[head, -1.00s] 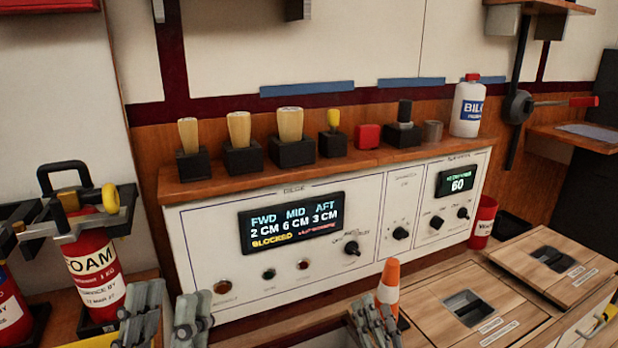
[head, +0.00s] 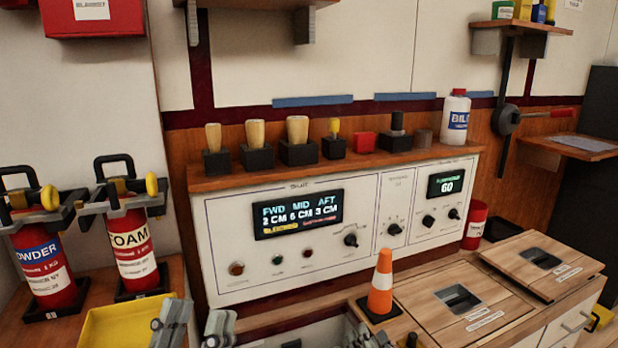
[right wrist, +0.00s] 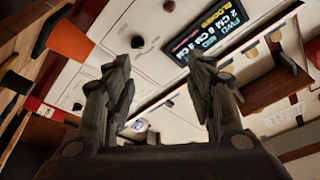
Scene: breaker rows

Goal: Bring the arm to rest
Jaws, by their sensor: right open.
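My left gripper (head: 196,325) is at the bottom edge of the head view, in front of the white control panel (head: 215,240). Its two grey fingers stand apart with nothing between them. My right gripper (head: 368,338) only just shows at the bottom edge, below the orange cone (head: 381,280). In the right wrist view my right gripper (right wrist: 160,75) is open and empty, with the panel's lit display (right wrist: 215,30) beyond its fingers. Most of both arms is hidden below the head view.
Several levers stand on the panel's wooden ledge (head: 210,184), near a white bottle (head: 456,118). Two extinguishers, powder (head: 42,265) and foam (head: 132,250), stand at left by a yellow tray (head: 105,325). Wooden hatches (head: 450,275) lie at right.

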